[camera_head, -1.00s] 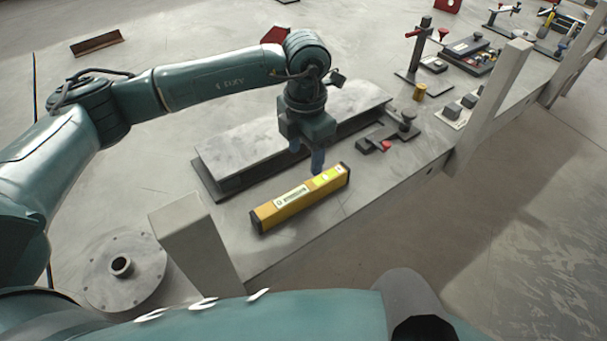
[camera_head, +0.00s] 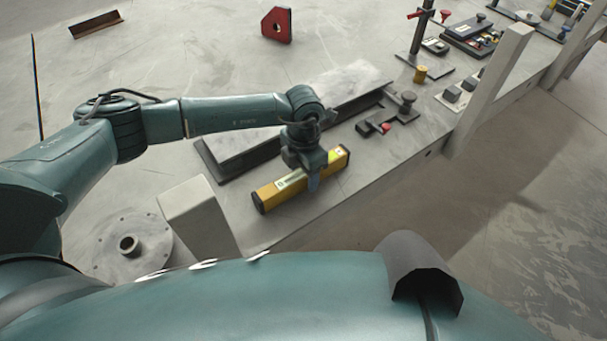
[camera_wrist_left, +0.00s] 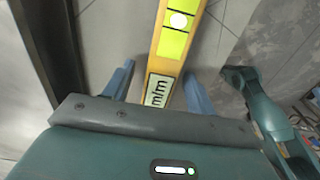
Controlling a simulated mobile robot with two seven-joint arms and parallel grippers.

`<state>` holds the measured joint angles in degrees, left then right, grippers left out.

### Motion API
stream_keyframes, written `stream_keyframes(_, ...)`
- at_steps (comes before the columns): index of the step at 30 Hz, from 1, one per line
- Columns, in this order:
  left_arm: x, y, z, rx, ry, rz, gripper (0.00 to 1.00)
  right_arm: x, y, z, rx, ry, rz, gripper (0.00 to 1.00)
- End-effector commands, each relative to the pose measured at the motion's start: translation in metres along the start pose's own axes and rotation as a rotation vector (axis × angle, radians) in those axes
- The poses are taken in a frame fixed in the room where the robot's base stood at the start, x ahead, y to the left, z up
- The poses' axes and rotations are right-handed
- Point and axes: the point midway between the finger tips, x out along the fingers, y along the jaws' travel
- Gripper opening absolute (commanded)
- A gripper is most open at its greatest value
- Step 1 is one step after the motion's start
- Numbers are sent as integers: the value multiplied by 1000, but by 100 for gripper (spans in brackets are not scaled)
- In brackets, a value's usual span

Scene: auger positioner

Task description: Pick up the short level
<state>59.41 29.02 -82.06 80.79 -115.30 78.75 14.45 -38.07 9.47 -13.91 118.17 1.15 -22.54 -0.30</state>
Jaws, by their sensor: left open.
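The short level (camera_head: 278,190) is a yellow bar with dark ends and a green vial window, lying on the bench near its front edge. My left gripper (camera_head: 313,182) is directly over its middle, pointing down, and hides part of it. In the left wrist view the level (camera_wrist_left: 174,45) runs between the two blue fingers of the left gripper (camera_wrist_left: 157,85). The fingers are open, one on each side, with gaps to the level. My right gripper is not in view.
A grey steel beam (camera_head: 222,148) lies just behind the level. A dark clamp with a red knob (camera_head: 385,128) lies to the right. A pale upright post (camera_head: 200,215) stands at the left front, and another post (camera_head: 490,85) at the right. A red magnet square (camera_head: 277,25) lies farther back.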

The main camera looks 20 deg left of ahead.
Motion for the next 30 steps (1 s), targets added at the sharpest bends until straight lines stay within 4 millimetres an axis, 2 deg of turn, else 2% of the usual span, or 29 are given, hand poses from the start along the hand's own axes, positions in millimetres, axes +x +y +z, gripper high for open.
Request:
stream_keyframes(8,3,0,0,1,0,0,56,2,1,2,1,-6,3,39)
stream_keyframes(27,3,0,0,0,-1,0,3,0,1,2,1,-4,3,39)
stream_keyframes(30,2,0,1,0,-2,0,1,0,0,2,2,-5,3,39)
